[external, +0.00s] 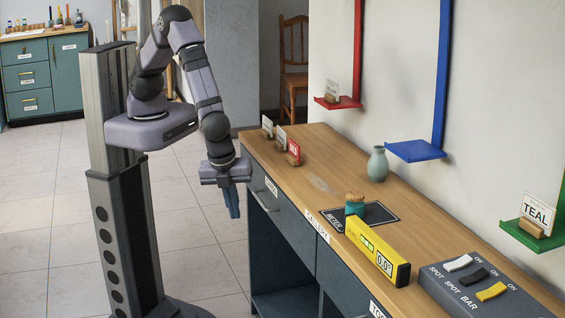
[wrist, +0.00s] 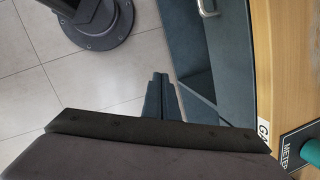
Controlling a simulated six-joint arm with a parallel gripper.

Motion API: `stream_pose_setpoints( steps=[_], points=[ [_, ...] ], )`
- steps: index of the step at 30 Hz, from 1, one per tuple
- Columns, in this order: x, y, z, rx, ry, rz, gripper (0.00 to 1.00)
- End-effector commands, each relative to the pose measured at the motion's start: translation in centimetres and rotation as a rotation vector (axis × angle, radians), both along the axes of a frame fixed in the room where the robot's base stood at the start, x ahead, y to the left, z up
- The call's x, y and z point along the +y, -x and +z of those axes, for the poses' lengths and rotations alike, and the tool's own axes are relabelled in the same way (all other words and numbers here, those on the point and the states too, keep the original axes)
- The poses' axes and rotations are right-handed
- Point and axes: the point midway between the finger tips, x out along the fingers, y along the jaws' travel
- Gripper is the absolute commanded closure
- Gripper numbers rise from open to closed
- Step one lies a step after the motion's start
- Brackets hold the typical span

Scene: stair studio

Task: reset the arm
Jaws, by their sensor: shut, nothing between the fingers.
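My gripper (external: 232,202) hangs pointing down in front of the near left end of the wooden desk (external: 330,189), over the floor and clear of the desktop. Its blue-grey fingers are together with nothing between them. In the wrist view the shut fingers (wrist: 160,97) show beside the desk's open side, with my round base plate at the upper left. My arm is bent, its forearm reaching down from the raised elbow.
Red (external: 338,103), blue (external: 415,151) and green (external: 522,236) shelves are on the wall. Floor left is clear.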

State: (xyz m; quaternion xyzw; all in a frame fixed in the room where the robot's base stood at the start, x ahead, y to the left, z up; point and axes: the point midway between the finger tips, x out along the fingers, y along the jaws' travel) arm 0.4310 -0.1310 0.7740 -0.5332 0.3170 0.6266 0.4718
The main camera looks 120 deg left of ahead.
Motion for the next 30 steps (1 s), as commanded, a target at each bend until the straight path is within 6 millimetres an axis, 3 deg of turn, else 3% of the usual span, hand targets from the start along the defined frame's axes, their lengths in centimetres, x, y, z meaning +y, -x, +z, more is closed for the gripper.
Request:
stream_pose_setpoints(
  steps=[3,6,9,13,17,24,30],
  points=[
    [1.6,6.1,0.2,0.044,-0.002,0.310,1.00],
    [3.4,10.5,2.1,0.064,-0.001,0.562,1.00],
    [5.2,14.1,4.6,0.081,0.016,0.755,1.00],
    [7.3,17.3,7.8,0.084,0.060,0.905,1.00],
    [9.1,18.3,10.6,0.040,0.114,1.012,1.00],
    [11.7,15.5,15.3,-0.111,0.222,1.137,1.00],
    [13.0,15.0,16.2,-0.141,0.235,1.192,1.00]
  ],
)
